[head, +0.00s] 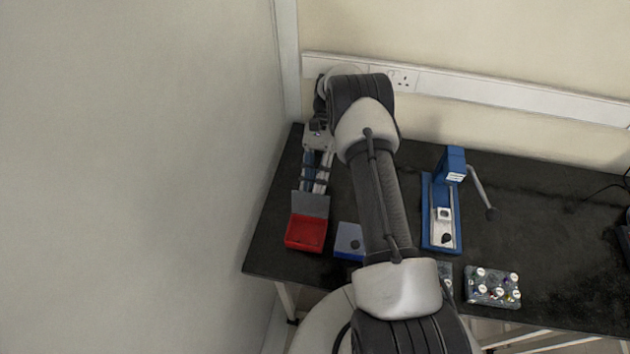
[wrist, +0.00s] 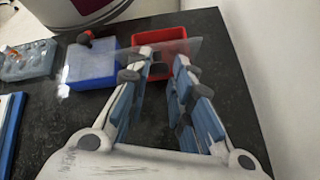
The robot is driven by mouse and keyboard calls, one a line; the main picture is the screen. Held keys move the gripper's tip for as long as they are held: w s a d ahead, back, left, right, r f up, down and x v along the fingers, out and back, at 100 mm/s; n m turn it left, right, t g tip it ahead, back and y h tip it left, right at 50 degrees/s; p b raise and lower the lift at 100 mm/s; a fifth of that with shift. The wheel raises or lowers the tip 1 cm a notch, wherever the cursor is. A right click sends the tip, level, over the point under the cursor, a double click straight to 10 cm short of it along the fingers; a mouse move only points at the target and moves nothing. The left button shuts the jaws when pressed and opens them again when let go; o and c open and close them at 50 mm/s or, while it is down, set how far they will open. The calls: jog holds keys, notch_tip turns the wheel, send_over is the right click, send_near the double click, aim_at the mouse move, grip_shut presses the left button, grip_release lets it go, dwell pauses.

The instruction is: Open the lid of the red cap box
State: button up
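The red cap box (head: 304,233) sits near the left front part of the dark table in the head view. Its see-through grey lid (head: 312,205) is raised at the box's back edge, so the red inside shows. My gripper (head: 317,186) is just behind the lid, pointing toward the box. In the wrist view, the red box (wrist: 172,33) lies beyond my fingertips, with the clear lid in front of it. My gripper (wrist: 167,66) has a gap between its fingers, with nothing visible held. I cannot tell whether a finger touches the lid.
A blue box (head: 348,240) stands close to the right of the red one, partly behind my arm. A blue press with a lever (head: 441,215) and a clear tray of small vials (head: 492,287) are further right. The wall is close on the left.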

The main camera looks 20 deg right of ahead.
jog(key=o, duration=0.4)
jog(key=shift+s+f, duration=0.25)
jog(key=shift+f, duration=0.9)
jog(key=shift+w, duration=0.1)
jog(key=shift+r, duration=0.15)
notch_tip(320, 180, up, 10)
jog(key=shift+r, duration=0.1)
